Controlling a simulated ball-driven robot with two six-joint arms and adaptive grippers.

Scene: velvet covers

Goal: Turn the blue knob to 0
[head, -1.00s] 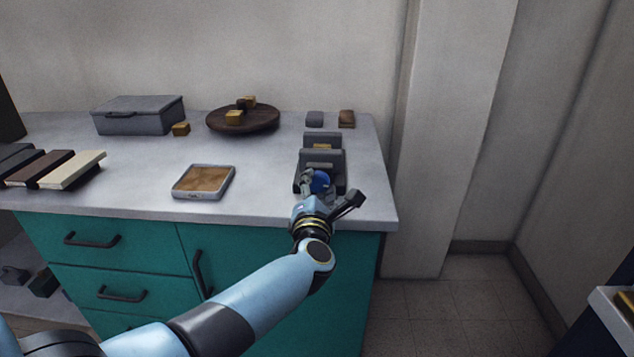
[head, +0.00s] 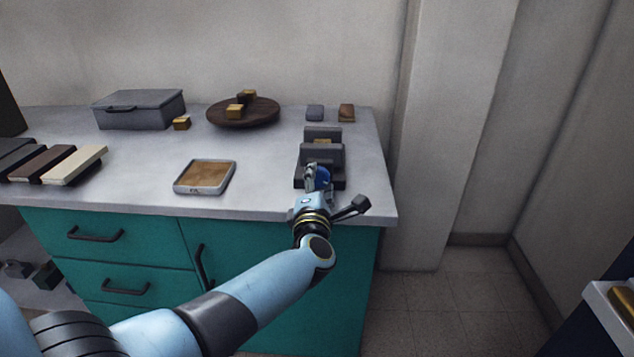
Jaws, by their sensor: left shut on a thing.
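The blue knob (head: 323,178) sits at the front of a dark grey stepped device (head: 322,153) near the right end of the counter. My left gripper (head: 316,178) is at the knob and shut on it, with one finger visible on its left side. The gripper hides part of the knob, and its dial marks or pointer cannot be made out. My right gripper is not in view.
The grey counter (head: 260,160) holds a shallow tray (head: 204,177), a round dark board (head: 243,113) with small blocks, a lidded grey box (head: 139,109) and several long bars at left. Two small blocks lie behind the device. Teal drawers are below.

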